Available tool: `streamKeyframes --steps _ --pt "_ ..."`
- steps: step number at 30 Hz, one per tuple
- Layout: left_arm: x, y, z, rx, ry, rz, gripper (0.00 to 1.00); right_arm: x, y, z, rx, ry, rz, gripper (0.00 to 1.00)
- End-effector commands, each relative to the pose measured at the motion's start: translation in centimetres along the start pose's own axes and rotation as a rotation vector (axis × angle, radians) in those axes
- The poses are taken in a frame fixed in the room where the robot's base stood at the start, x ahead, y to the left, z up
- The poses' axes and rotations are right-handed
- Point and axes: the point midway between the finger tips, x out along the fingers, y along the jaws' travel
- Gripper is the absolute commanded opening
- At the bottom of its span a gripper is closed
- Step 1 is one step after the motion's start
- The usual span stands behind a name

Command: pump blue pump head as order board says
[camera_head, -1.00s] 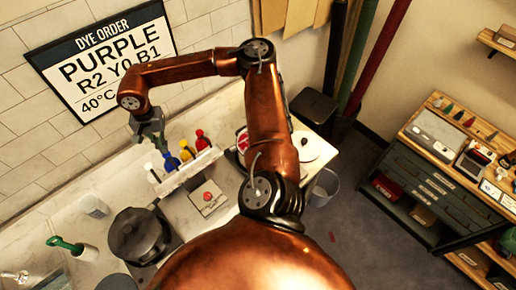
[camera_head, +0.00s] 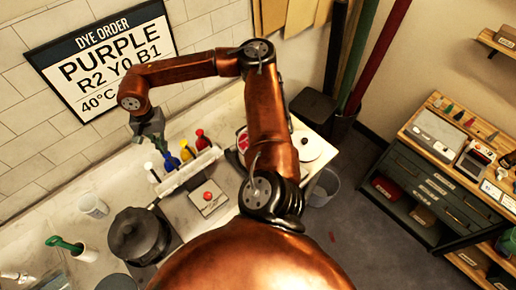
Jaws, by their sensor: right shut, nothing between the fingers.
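The order board (camera_head: 104,62) on the wall reads "DYE ORDER PURPLE R2 Y0 B1" and "40°C". Pump bottles stand in a white rack (camera_head: 189,172) on the counter. The blue pump head (camera_head: 172,163) is between a white one (camera_head: 151,171) and the yellow one (camera_head: 186,152); the red one (camera_head: 201,138) is at the right. My right gripper (camera_head: 160,146) is shut and empty, pointing down just above and left of the blue pump head. I cannot tell whether it touches it. My left gripper is not in view.
A dark lidded pot (camera_head: 139,236) stands in front of the rack, beside a device with a red button (camera_head: 208,197). A white cup (camera_head: 93,206) and a green-handled tool (camera_head: 66,245) are at left. A bin (camera_head: 324,188) and a workbench (camera_head: 440,180) are at right.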

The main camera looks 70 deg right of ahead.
Motion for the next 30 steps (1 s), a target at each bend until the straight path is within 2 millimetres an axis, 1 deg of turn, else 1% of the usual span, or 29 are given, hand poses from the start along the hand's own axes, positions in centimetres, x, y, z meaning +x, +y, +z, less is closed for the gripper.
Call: streamKeyframes --steps 26,30 --pt "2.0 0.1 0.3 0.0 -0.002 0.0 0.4 3.2 0.0 0.1 -0.001 -0.001 0.002 0.0" --pt "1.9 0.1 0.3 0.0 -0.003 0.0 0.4 3.1 0.0 0.1 -0.001 -0.001 0.002 0.0"
